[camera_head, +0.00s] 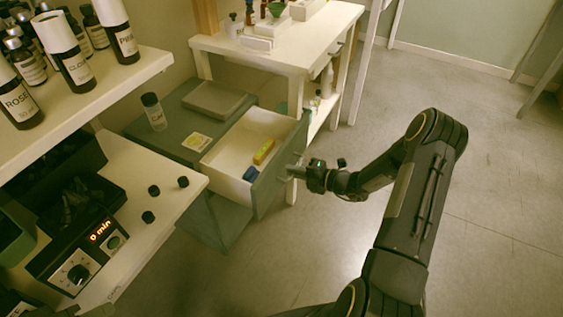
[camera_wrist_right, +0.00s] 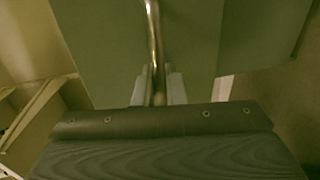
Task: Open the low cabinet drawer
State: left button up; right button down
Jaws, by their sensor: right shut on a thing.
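The low cabinet (camera_head: 211,214) is grey-green and stands on the floor left of my right gripper. Its top drawer (camera_head: 283,171) is pulled well out toward the right, with its pale inside showing. In the drawer lie a yellow-orange item (camera_head: 264,151) and a small blue item (camera_head: 250,174). My right gripper (camera_head: 296,171) is at the drawer front, shut on the handle. In the right wrist view the metal bar handle (camera_wrist_right: 154,40) runs between the two fingers (camera_wrist_right: 159,88), with the green drawer front behind it. My left gripper is not in view.
On the cabinet top are a clear bottle (camera_head: 154,112), a grey tray (camera_head: 214,100) and a yellow card (camera_head: 196,141). A white table (camera_head: 320,40) stands behind. A shelf with labelled bottles (camera_head: 75,68) and a timer device (camera_head: 90,250) are at left. The floor at right is clear.

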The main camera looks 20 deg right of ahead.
jog(key=shift+s+d, duration=0.45)
jog(key=shift+s, duration=0.15)
jog(key=c, duration=1.6)
grip_release()
jog(key=shift+c, duration=0.2)
jog(key=shift+d, duration=0.1)
jog(key=p+v, duration=0.1)
jog(key=v, duration=0.6)
jog(key=shift+s, duration=0.3)
jog(key=shift+d+r, duration=0.1)
